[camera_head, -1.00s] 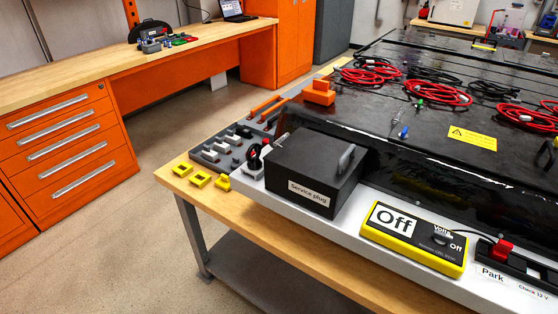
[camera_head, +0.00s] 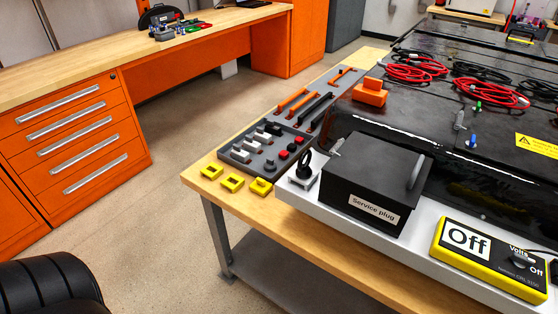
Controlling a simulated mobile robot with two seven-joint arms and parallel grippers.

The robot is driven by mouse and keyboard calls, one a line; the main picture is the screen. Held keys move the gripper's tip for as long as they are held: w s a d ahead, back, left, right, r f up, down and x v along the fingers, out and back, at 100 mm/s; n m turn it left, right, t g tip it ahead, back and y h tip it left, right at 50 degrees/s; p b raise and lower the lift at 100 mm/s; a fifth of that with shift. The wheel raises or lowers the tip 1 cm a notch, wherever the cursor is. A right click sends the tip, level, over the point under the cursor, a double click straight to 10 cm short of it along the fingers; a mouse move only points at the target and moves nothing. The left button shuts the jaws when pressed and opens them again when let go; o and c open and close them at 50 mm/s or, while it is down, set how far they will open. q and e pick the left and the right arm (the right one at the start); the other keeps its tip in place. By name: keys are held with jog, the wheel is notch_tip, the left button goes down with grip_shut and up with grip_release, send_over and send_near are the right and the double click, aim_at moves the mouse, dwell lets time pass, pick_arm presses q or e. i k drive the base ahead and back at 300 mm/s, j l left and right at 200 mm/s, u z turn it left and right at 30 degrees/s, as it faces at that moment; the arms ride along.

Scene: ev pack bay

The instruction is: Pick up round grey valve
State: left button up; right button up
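A grey parts tray (camera_head: 233,163) lies on the left end of the wooden bench. Neither gripper shows in the head view, so nothing is seen held.
Yellow pieces (camera_head: 232,183) lie on the bench edge (camera_head: 300,231) before the tray. A black service plug box (camera_head: 372,178), an orange block (camera_head: 370,92) and a yellow meter (camera_head: 490,258) stand to the right. Open floor (camera_head: 170,190) lies left, towards the orange drawers (camera_head: 75,140).

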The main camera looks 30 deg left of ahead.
aim_at(270, 166)
jog(key=j+z, duration=0.2)
jog(key=j, duration=0.45)
jog(key=k+j+z, duration=0.2)
jog(key=j, duration=0.4)
jog(key=j+z, duration=0.2)
jog(key=j, duration=0.45)
jog(key=k+j, duration=0.1)
jog(key=j, duration=0.35)
jog(key=k+j, duration=0.1)
jog(key=j, duration=0.85)
jog(key=k+j+z, duration=0.1)
jog(key=j, duration=0.35)
jog(key=k, duration=0.05)
